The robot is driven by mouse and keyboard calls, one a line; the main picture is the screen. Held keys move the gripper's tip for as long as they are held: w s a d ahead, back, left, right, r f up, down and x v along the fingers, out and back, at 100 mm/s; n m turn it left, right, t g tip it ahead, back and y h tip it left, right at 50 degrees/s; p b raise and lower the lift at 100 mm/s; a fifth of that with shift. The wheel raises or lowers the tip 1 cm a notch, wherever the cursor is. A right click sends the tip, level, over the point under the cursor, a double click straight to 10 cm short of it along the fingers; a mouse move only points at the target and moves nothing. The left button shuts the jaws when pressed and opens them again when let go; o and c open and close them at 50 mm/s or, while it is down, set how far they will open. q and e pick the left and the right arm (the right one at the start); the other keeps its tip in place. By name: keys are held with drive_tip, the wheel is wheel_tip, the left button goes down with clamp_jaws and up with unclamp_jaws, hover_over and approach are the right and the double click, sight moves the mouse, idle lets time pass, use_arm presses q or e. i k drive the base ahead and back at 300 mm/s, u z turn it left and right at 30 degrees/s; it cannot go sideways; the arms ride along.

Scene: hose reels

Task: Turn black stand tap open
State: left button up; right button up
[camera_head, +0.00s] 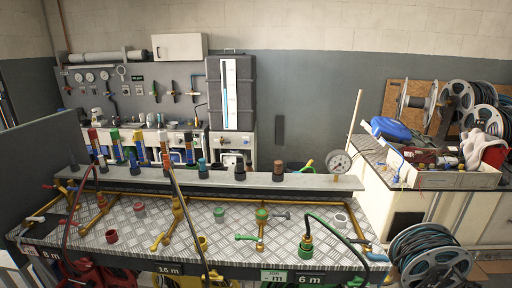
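A tread-plate bench (210,238) holds several brass-coloured pipes with lever taps. A green lever (246,237) and a grey lever (279,215) sit on the pipe with a green cap (262,214). A yellow lever (156,243) is on the middle pipe, and a white lever (32,219) is at the far left. I cannot tell for certain which is the black stand tap, or whether it is open. Neither of my grippers shows.
A raised ledge (330,182) behind the taps carries coloured couplings and a pressure gauge (339,163). Hoses rise from the bench, one from a green fitting (306,246). A hose reel (432,256) stands at the right. A grey panel (40,165) borders the left.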

sight(369, 243)
drive_tip(key=z, duration=3.6)
drive_tip(key=k, duration=1.05)
drive_tip(key=u, duration=0.9)
drive_tip(key=i, duration=0.5)
